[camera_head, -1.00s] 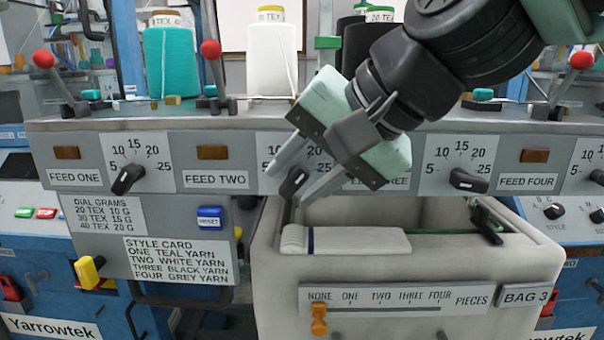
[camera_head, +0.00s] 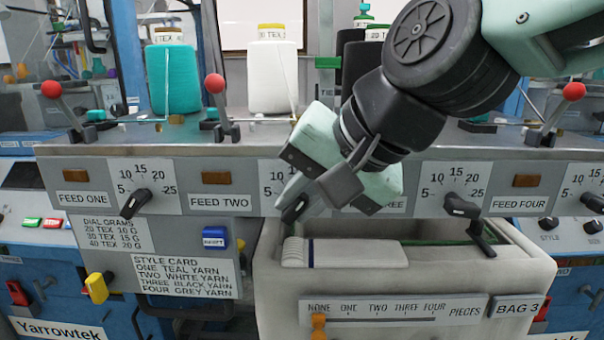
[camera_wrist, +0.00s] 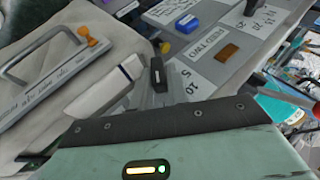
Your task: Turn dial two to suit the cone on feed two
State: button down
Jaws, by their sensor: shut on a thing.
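Dial two, a black knob (camera_head: 293,211) on a white scale plate right of the FEED TWO label (camera_head: 220,202), is partly hidden by my gripper (camera_head: 296,206). My gripper is shut on this knob, its grey fingers reaching down from the upper right. The knob also shows in the wrist view (camera_wrist: 157,72), near the scale's 5 and 10; I cannot tell its exact setting. The white cone (camera_head: 273,80) on feed two has a yellow top and a TEX label (camera_head: 271,43) whose number is unclear. The dial card (camera_head: 112,229) reads 20 TEX 10 G, 30 TEX 15 G, 40 TEX 20 G.
Dial one (camera_head: 135,203) sits to the left and another dial (camera_head: 461,207) to the right. A pale fabric bin (camera_head: 405,275) with an orange slider (camera_head: 318,325) stands below. A red-knobbed lever (camera_head: 214,83) rises above the panel. The style card (camera_head: 183,272) gives two as white yarn.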

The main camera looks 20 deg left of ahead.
jog(key=r+h+p, duration=0.1)
jog(key=p, duration=0.5)
jog(key=shift+r, duration=0.1)
jog(key=h+p, duration=0.2)
jog(key=p, duration=0.4)
jog(key=shift+s+a+n+t, duration=0.1)
jog(key=shift+a+n+t, duration=0.05)
jog(key=shift+n+t, duration=0.2)
jog(key=p, duration=0.1)
jog(key=h+p, duration=0.1)
jog(key=p, duration=0.1)
jog(key=shift+a+f+n+h, duration=0.15)
jog(key=shift+f+n+h, duration=0.1)
jog(key=shift+f+h, duration=0.05)
jog(key=shift+f+t+h+p, duration=0.1)
jog(key=shift+t+h+p, duration=0.25)
jog(key=shift+h+p, duration=0.45)
jog(key=shift+f, duration=0.1)
jog(key=c, duration=1.4)
grip_release()
jog(key=shift+o, duration=0.2)
